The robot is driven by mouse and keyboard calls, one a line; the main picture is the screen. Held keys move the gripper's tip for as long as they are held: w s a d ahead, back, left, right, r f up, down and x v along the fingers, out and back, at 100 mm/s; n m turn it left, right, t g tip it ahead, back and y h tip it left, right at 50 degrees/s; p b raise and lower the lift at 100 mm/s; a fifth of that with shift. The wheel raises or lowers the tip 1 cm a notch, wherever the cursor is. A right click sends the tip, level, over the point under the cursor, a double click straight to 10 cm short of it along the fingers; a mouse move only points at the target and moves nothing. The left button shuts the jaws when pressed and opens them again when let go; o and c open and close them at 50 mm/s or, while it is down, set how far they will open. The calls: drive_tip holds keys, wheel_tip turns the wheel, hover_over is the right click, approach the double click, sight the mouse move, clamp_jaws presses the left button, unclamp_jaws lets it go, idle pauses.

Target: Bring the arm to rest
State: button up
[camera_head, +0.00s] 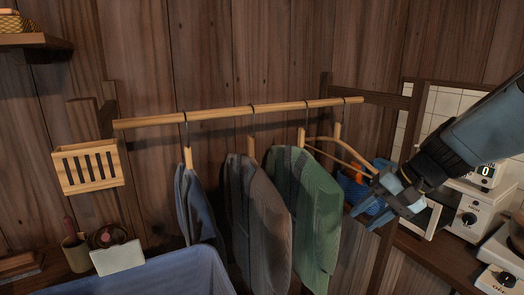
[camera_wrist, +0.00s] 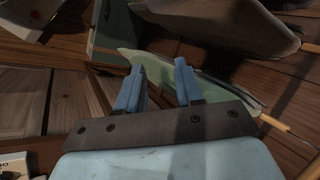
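My gripper (camera_head: 367,214) is at the right in the head view, on my blue-grey arm reaching in from the right edge. Its blue fingers point down and left, beside the bare wooden hanger (camera_head: 352,148) and right of the green garment (camera_head: 312,190). In the wrist view my gripper (camera_wrist: 158,68) has its two fingers apart with nothing visibly held between them. The green cloth (camera_wrist: 218,92) lies beyond the fingertips there. Whether a finger touches the hanger or cloth I cannot tell.
A wooden rod (camera_head: 222,113) carries the green, grey-brown (camera_head: 262,215) and blue (camera_head: 197,210) garments on hangers. A slatted wooden box (camera_head: 88,167) is left. White appliances (camera_head: 470,212) stand at the right, close to my arm.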

drive_tip(key=s+r+n+t+h, duration=0.2)
drive_tip(key=s+r+n+h, duration=0.3)
drive_tip(key=s+r+h, duration=0.1)
drive_tip(key=shift+d+r, duration=0.35)
drive_tip(key=shift+d, duration=0.05)
